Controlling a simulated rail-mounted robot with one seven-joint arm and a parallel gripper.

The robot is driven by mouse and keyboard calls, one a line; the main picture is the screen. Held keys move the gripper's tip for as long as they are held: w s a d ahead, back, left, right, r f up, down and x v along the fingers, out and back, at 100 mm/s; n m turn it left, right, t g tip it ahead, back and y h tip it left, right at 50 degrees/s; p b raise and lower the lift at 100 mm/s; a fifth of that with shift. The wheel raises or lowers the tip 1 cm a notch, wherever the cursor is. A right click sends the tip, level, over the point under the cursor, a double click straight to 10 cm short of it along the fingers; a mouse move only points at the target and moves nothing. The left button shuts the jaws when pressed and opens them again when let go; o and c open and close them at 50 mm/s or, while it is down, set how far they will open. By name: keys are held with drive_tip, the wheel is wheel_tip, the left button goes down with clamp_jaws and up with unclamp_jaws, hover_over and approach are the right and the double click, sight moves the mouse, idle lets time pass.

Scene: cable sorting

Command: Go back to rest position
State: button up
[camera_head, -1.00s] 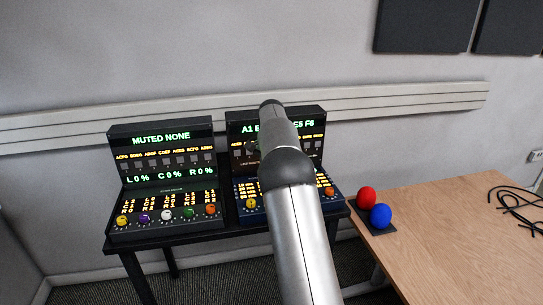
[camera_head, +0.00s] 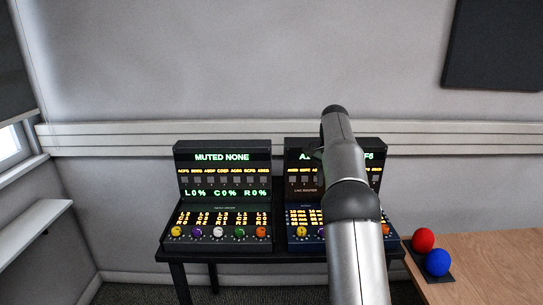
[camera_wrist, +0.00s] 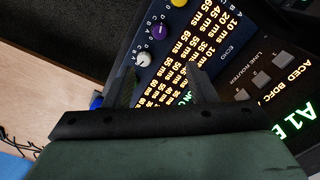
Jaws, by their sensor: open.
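My arm (camera_head: 352,195) stands in front of the right console (camera_head: 377,151) in the head view and hides its middle. My gripper's fingers are mostly hidden behind the arm there. In the wrist view my gripper (camera_wrist: 165,82) shows two dark fingers spread apart with nothing between them. Beyond them lies the right console (camera_wrist: 228,48), seen tilted, with its lit "ms" labels, "ECHO" and "LINE ROUTER" lettering, and knobs. I cannot tell the exact gap between the fingers and the panel.
The left console (camera_head: 222,146) reads "MUTED NONE". Both consoles stand on a black table (camera_head: 168,256). A wooden table (camera_head: 500,262) at right holds a red ball (camera_head: 423,240) and a blue ball (camera_head: 437,262) on a dark base. A ledge (camera_head: 35,225) and window are at left.

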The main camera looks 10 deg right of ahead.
drive_tip(key=s+a+r+n, duration=0.1)
drive_tip(key=s+a+n, duration=0.3)
drive_tip(key=s+a, duration=0.45)
drive_tip(key=s+a+r+n, duration=0.1)
drive_tip(key=s+a+n, duration=0.3)
drive_tip(key=s, duration=0.8)
drive_tip(key=s+a+f+n, duration=0.2)
drive_tip(key=s+f, duration=0.3)
drive_tip(key=s, duration=0.5)
drive_tip(key=s+a+f+n, duration=0.3)
drive_tip(key=s+a+f, duration=0.1)
drive_tip(key=s, duration=0.7)
drive_tip(key=shift+s+a+f+n+t, duration=0.25)
drive_tip(key=shift+a+f+n+t, duration=0.1)
drive_tip(key=shift+a, duration=0.25)
